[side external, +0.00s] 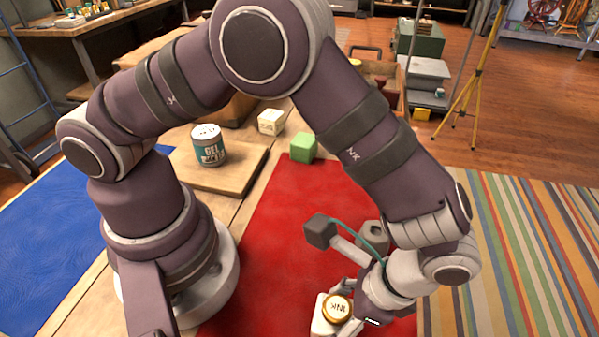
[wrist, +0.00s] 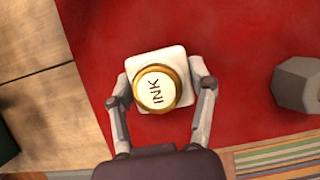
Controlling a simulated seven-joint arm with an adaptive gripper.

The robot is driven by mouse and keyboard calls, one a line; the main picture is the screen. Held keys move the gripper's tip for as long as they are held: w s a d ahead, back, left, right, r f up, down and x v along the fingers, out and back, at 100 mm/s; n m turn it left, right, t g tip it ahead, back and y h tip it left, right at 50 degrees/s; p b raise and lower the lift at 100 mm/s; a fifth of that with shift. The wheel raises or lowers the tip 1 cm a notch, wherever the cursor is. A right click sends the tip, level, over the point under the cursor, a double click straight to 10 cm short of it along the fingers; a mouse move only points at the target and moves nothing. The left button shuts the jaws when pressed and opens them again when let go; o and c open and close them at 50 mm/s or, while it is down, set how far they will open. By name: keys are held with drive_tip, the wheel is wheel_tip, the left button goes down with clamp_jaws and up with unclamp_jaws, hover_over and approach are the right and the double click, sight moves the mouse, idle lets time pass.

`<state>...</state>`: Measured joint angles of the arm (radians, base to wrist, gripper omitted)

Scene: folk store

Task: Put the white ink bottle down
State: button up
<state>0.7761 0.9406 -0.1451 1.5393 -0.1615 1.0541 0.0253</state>
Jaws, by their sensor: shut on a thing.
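The white ink bottle (wrist: 180,62) has a square white body and a round gold-rimmed cap marked INK. My gripper (wrist: 161,97) is shut on it, with one finger on each side of the body in the wrist view. In the side view the bottle's cap (side external: 338,307) shows at the bottom of the picture, with my gripper (side external: 335,318) around the bottle. The red mat (wrist: 240,60) lies under it. I cannot tell whether the bottle touches the mat.
A green cube (side external: 303,147), a white box (side external: 271,121) and a GEL tub (side external: 208,146) stand farther back. The mat's middle (side external: 285,230) is clear.

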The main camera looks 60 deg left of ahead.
drive_tip(key=o, duration=1.2)
drive_tip(key=shift+c, duration=0.2)
drive_tip(key=v, duration=1.2)
drive_tip(key=w+a+r+n+t+h, duration=0.35)
drive_tip(key=a+r, duration=0.35)
drive_tip(key=a, duration=0.3)
drive_tip(key=s+a+r+n+t, duration=0.1)
drive_tip(key=s+a+n+t, duration=0.4)
drive_tip(key=a, duration=0.6)
drive_tip(key=shift+n, duration=0.25)
